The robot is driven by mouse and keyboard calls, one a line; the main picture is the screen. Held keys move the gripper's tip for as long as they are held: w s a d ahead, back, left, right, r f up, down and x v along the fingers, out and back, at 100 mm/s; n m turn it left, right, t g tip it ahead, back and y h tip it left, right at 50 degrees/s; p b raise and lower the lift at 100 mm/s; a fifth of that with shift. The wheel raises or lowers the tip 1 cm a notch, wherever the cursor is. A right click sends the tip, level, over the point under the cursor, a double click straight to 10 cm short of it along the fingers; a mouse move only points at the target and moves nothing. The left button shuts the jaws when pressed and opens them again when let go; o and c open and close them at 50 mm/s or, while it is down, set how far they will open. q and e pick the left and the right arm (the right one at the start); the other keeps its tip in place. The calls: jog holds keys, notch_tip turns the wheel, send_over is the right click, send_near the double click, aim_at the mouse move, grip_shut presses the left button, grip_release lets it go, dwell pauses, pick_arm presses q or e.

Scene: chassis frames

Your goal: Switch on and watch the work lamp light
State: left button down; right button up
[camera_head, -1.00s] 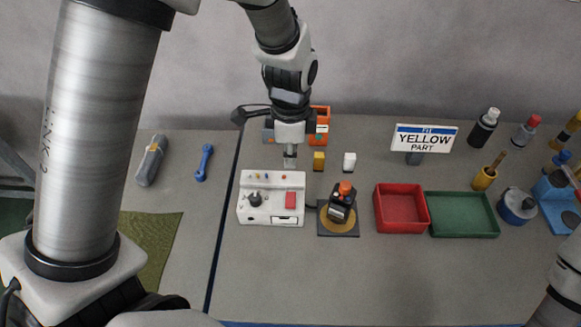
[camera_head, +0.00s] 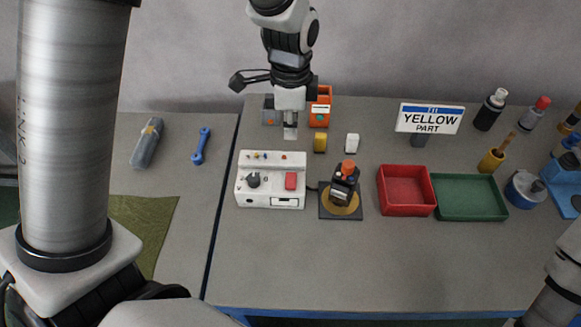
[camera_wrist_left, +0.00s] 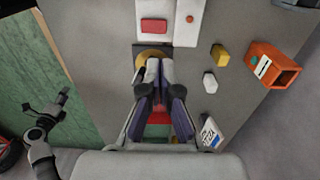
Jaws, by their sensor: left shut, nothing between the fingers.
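A white control box (camera_head: 271,193) sits on the table with a black knob (camera_head: 253,180), a red rocker switch (camera_head: 291,181) and small coloured dots on its raised back part. The red switch also shows in the wrist view (camera_wrist_left: 153,26). A cable runs right to a dark device with an orange dome (camera_head: 349,167) on a square base with a yellow disc; it appears to be the work lamp, and I see no glow.
A yellow block (camera_head: 320,143), a white block (camera_head: 352,143) and an orange bin (camera_head: 319,112) stand close to the gripper. A red tray (camera_head: 407,210), a green tray (camera_head: 470,216) and a "YELLOW PART" sign (camera_head: 430,118) are to the right. The table in front of the box is clear.

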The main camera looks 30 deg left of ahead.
aim_at(290, 176)
pick_arm(q)
notch_tip(290, 176, down, 12)
jog(key=p, duration=0.2)
jog(key=shift+f+p, duration=0.25)
jog(key=shift+p, duration=0.05)
jog(key=shift+f, duration=0.45)
